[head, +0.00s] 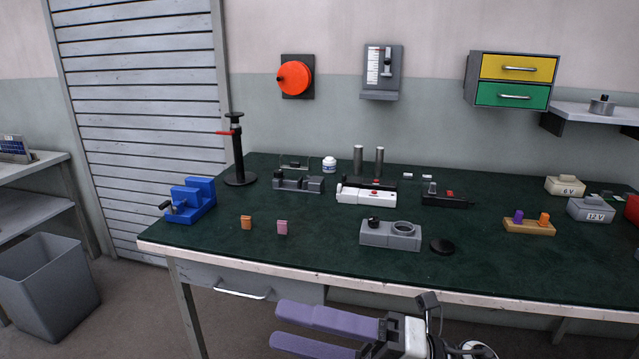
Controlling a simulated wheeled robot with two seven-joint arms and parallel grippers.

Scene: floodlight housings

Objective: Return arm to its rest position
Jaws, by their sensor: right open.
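My right gripper (276,325) shows at the bottom of the head view. Its two long purple fingers point left and are spread apart, with nothing visible between them. It is in front of the workbench's (330,259) near edge, at the height of the drawer handle in the picture and apart from the objects on the top. The lower finger is cut off by the frame's bottom edge. My left gripper does not show.
The green bench top holds a blue vice (190,200), a grey housing (390,235), a black disc (442,246), orange (246,222) and pink (282,227) blocks and a wooden peg holder (528,227). A grey bin (50,290) stands left on open floor.

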